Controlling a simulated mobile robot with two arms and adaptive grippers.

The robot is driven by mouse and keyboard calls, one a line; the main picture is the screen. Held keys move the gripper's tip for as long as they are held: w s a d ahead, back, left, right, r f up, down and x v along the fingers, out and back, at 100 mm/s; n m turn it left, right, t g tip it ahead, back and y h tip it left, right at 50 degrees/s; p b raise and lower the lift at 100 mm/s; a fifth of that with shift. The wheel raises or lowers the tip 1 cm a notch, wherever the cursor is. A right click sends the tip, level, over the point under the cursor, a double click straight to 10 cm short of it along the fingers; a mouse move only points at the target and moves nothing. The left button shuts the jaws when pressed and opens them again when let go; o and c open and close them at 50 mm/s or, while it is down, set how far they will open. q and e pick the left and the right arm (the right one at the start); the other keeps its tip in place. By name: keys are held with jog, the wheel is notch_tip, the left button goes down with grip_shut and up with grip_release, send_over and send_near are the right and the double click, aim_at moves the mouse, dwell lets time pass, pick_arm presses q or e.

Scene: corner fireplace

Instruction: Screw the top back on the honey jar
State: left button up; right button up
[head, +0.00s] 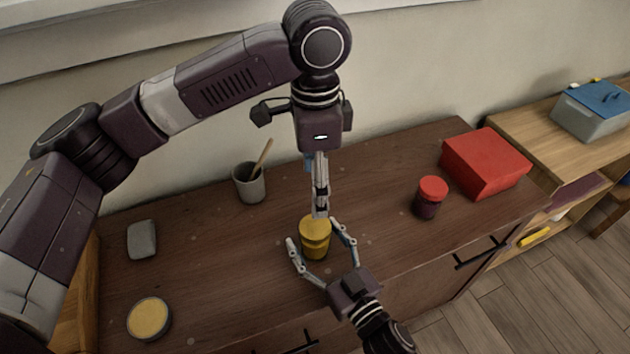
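The honey jar (314,246) looks like the yellow jar standing upright on the brown cabinet top. Its top (312,224) is also yellow and sits on it; I cannot tell how tightly. My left gripper (320,213) points straight down from above, with its fingertips at the jar's top. Its fingers are seen edge-on, so their gap is hidden. My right gripper (315,234) reaches in from the lower right. Its fingers are spread, one on each side of the jar, and the left finger seems slightly apart from it.
A grey cup with a wooden stick (249,184) stands behind left. A grey block (142,240) and a round yellow-topped tin (149,319) lie left. A red-lidded jar (429,199) and a red box (485,163) stand right. The wall closes the back.

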jog(key=v, duration=1.2)
dwell(0.3)
